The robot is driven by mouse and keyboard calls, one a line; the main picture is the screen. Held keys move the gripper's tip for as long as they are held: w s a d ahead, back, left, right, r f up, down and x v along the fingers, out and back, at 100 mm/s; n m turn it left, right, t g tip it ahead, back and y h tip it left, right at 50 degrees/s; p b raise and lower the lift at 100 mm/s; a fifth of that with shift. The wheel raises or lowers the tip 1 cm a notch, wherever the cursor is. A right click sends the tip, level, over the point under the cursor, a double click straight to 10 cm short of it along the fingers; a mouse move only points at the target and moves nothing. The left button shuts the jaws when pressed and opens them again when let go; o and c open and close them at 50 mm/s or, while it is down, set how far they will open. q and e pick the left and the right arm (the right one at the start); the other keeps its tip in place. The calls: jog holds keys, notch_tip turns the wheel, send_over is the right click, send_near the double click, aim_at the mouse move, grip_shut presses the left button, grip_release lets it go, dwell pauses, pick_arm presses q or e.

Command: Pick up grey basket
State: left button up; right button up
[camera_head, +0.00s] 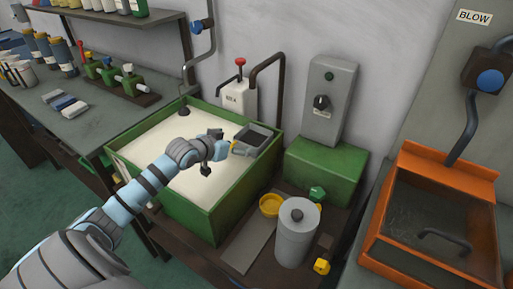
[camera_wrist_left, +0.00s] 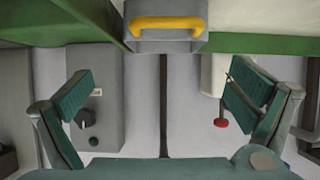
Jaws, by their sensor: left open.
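The grey basket (camera_head: 254,137) sits at the back right corner of a green tank (camera_head: 215,222) filled with a cream-coloured bath. Its yellow handle faces my left gripper (camera_head: 217,150), which is over the bath just left of the basket in the head view. In the left wrist view the basket (camera_wrist_left: 168,46) is at the top centre, with the yellow handle (camera_wrist_left: 168,26) across it. My left gripper (camera_wrist_left: 160,78) is open, its two green finger pads wide apart with nothing between them. My right gripper is not in view.
Behind the tank are a white unit with a red knob (camera_head: 239,95) and a bent dark pipe. A grey canister (camera_head: 296,235) stands right of the tank. An orange-framed cabinet (camera_head: 445,175) is at the right.

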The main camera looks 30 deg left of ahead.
pick_arm(q)
jog(key=x, duration=0.3)
jog(key=b+x, duration=0.1)
jog(key=x, duration=0.2)
jog(key=b+x, duration=0.1)
jog(key=x, duration=0.2)
jog(key=shift+s+a+f, duration=0.1)
jog(key=shift+a, duration=0.3)
jog(key=shift+s, duration=0.1)
jog(key=shift+c, duration=0.7)
jog(key=c, duration=1.2)
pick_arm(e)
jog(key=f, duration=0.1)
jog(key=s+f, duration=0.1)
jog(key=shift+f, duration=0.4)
pick_arm(q)
jog(key=shift+r, duration=0.3)
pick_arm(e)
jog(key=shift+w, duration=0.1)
